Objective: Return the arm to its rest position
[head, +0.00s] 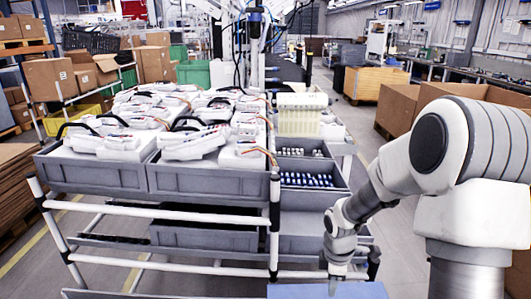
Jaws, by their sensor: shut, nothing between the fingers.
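My white and grey arm (470,140) comes in from the right side of the head view and bends down toward the lower middle. My gripper (334,288) points downward at the bottom edge of the view, over a blue flat surface (295,291). It is shut and holds nothing. Its tips are small and close to the picture's edge, so I cannot tell whether they touch the surface.
A cart with white rails (160,212) carries grey bins (205,181) full of white devices (195,143). A bin of blue-topped parts (306,180) is beside it, left of my arm. Cardboard boxes (397,110) stand behind my arm. Open floor shows between.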

